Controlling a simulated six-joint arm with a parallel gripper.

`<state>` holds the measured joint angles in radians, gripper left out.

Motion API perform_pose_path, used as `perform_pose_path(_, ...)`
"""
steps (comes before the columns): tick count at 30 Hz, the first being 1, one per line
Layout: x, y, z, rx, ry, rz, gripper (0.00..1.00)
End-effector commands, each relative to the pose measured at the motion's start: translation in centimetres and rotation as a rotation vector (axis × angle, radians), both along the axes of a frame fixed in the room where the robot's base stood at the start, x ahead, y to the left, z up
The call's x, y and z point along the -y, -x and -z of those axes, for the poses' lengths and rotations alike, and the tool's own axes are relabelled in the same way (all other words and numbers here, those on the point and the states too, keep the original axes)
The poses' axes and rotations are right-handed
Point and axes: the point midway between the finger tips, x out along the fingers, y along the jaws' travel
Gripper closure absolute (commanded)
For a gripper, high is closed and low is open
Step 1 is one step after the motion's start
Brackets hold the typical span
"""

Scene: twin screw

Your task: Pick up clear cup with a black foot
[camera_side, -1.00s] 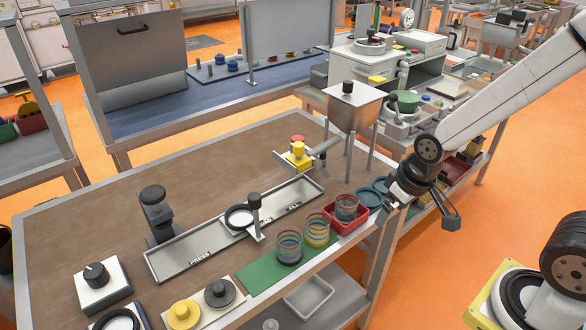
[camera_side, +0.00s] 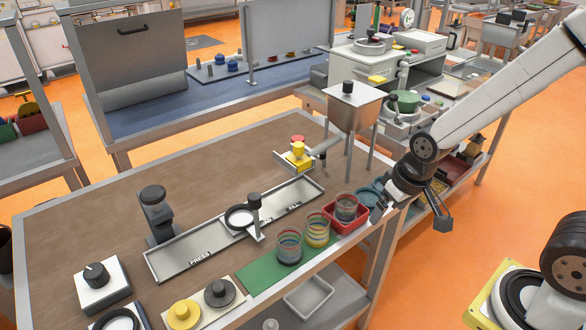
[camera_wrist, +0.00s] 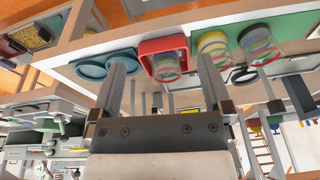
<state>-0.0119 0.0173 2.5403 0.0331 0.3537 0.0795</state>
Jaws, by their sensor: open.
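The clear cup with a black foot (camera_side: 289,248) stands upright on the green mat (camera_side: 259,276), nearest the front of the row of cups. In the wrist view this cup (camera_wrist: 258,47) is at the upper right, right of the fingers. A clear cup with a yellow foot (camera_side: 317,231) stands beside it on the mat. Another clear cup (camera_side: 346,208) stands in the red tray (camera_side: 334,228). My gripper (camera_side: 411,212) is open and empty, right of the red tray near the bench edge. In the wrist view its fingers (camera_wrist: 161,66) are spread apart.
A long metal tray with a ring stand (camera_side: 254,214) lies behind the cups. A hopper on legs (camera_side: 353,106) stands at the bench's far right.

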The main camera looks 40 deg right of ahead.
Motion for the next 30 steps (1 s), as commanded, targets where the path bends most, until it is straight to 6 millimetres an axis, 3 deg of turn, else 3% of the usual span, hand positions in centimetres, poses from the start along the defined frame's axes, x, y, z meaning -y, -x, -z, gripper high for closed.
perform_pose_path(11, -3.5, -3.3, 0.4, -0.044, -0.205, 0.53, 0.0)
perform_pose_path(30, -11.9, -8.9, 1.5, -0.272, -0.559, 1.602, 0.0)
